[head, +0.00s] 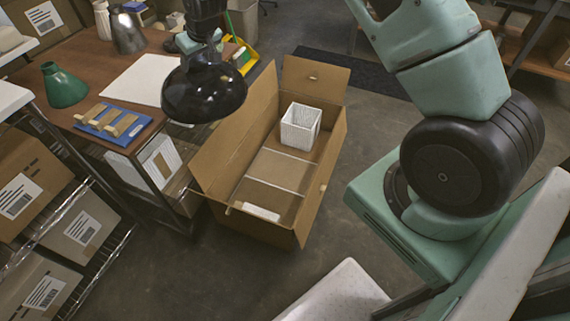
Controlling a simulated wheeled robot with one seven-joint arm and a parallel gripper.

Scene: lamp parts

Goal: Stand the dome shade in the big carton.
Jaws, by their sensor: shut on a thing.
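The dome shade (205,97) is glossy black with a wide rounded body. It hangs from my gripper (203,50), in the air at the upper left of the big carton. My gripper is shut on the top of the shade; its fingertips are hard to make out against the black. The big carton (252,232) stands open on the floor, right of the workbench, with its flaps spread. A white ribbed bin (300,127) stands in its far end. Its middle and near part show a bare cardboard floor with pale strips, and a small white piece (261,213) lies at the near end.
The workbench (87,62) holds a green cone shade (64,86), a metal shade (128,33), a blue tray (112,122) with tan pieces and a white sheet (142,80). A shelf with cartons (20,198) stands at left. Bare floor lies in front of the big carton.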

